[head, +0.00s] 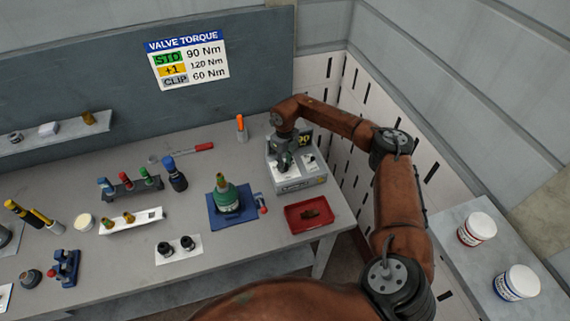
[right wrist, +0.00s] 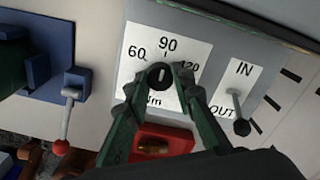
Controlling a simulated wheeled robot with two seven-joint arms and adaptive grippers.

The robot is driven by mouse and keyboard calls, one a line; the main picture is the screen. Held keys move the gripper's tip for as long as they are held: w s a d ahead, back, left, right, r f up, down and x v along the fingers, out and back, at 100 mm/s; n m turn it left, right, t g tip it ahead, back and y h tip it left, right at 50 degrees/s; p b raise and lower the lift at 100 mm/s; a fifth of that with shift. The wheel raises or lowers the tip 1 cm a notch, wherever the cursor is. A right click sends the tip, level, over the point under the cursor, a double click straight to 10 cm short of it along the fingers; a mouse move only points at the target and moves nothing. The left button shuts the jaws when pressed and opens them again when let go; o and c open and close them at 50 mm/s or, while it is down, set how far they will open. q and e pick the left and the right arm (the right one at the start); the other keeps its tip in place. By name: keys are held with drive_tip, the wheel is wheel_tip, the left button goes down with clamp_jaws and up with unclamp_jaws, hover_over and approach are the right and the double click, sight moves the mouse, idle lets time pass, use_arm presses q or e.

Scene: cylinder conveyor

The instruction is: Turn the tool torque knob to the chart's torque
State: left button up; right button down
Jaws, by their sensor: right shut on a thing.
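The black torque knob (right wrist: 160,76) sits on a white dial plate marked 60, 90 and 120 (right wrist: 140,50). Its pale mark appears to point up toward 90. My right gripper (right wrist: 160,77) is shut on the knob, one green finger on each side. In the head view, my right gripper (head: 285,158) reaches down over the grey tool box (head: 300,184) and hides the knob. A dark display with yellow digits (head: 304,139) is partly hidden behind the arm. The valve torque chart (head: 187,59) on the back wall reads STD 90 Nm, +1 120 Nm and CLIP 60 Nm. My left gripper is not in view.
An IN/OUT lever (right wrist: 239,112) right of the dial leans toward OUT. A red tray (head: 307,226) sits in front of the box. A white perforated wall (head: 341,130) is close on the right.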

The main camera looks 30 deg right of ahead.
drive_tip(key=shift+r, duration=0.1)
drive_tip(key=c, duration=1.7)
unclamp_jaws()
drive_tip(key=shift+o, duration=0.2)
wheel_tip(320, 180, up, 12)
